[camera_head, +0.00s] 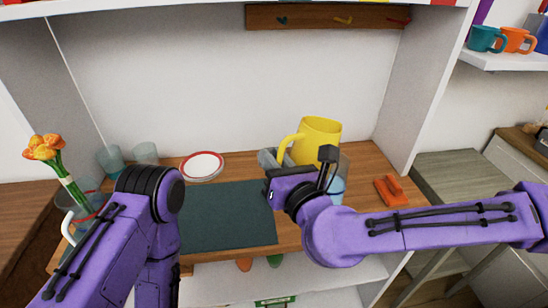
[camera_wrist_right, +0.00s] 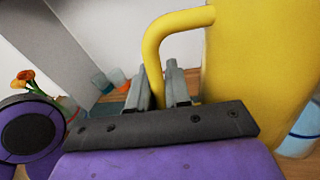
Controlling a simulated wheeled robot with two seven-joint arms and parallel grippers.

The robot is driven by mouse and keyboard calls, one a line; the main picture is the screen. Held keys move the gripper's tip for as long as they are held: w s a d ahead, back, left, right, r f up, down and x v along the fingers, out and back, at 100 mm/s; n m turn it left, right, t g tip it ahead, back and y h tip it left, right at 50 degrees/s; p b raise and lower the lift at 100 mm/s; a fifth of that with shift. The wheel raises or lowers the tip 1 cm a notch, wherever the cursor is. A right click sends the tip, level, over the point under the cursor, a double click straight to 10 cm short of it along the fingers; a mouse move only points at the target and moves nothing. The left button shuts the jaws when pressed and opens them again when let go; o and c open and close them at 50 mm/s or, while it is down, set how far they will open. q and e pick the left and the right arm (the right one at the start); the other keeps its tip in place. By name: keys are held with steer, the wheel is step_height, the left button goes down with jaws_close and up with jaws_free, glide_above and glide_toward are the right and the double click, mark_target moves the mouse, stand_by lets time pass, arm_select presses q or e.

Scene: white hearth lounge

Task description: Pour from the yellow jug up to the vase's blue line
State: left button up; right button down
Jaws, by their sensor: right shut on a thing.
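The yellow jug (camera_head: 320,134) is near the back right of the wooden table, roughly upright. My right gripper (camera_head: 272,160) is shut on its handle, which also shows between the fingers in the right wrist view (camera_wrist_right: 160,50). Whether the jug's base touches the table is hidden. A clear vessel with blue on it (camera_head: 338,187), likely the vase, stands just below the jug in the head view, partly behind my right wrist; part of it shows at the right edge of the wrist view (camera_wrist_right: 302,135). Its line and fill level are unclear. My left arm shows, but its gripper does not.
A clear container with orange flowers (camera_head: 60,178) and a red line stands at the left. Glasses (camera_head: 146,153) and a red-rimmed plate (camera_head: 202,166) are at the back. A dark mat (camera_head: 225,215) lies in the middle. An orange object (camera_head: 390,191) lies at the right.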

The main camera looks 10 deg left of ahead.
mark_target(290, 139)
steer(key=shift+f+m+b, duration=0.7)
steer(key=shift+f+b, duration=1.4)
steer(key=shift+f, duration=0.7)
steer(key=shift+r+m+g+p, duration=0.2)
steer(key=shift+r+m+p, duration=0.85)
steer(key=shift+r+p, duration=0.7)
steer(key=shift+r+m+g+p, duration=0.2)
steer(key=shift+r+m+p, duration=0.85)
steer(key=shift+r+p, duration=0.65)
steer(key=r+m+p, duration=0.1)
steer(key=p, duration=0.1)
steer(key=w+d+r+m+p, duration=0.1)
steer(key=p, duration=0.1)
steer(key=r+m+p, duration=0.1)
steer(key=r+p, duration=0.1)
steer(key=shift+w+d+g, duration=0.2)
steer(key=shift+d+g, duration=0.1)
steer(key=f+n+b, duration=0.1)
steer(key=n+b, duration=0.1)
steer(key=n, duration=0.1)
steer(key=f+n+t+b, duration=0.1)
steer(key=n+b, duration=0.2)
steer(key=n, duration=0.1)
steer(key=f+n+t+b, duration=0.1)
steer(key=f+n+b, duration=0.1)
steer(key=n, duration=0.2)
steer(key=shift+s+a, duration=0.25)
steer(key=shift+a, duration=0.05)
steer(key=shift+r, duration=0.15)
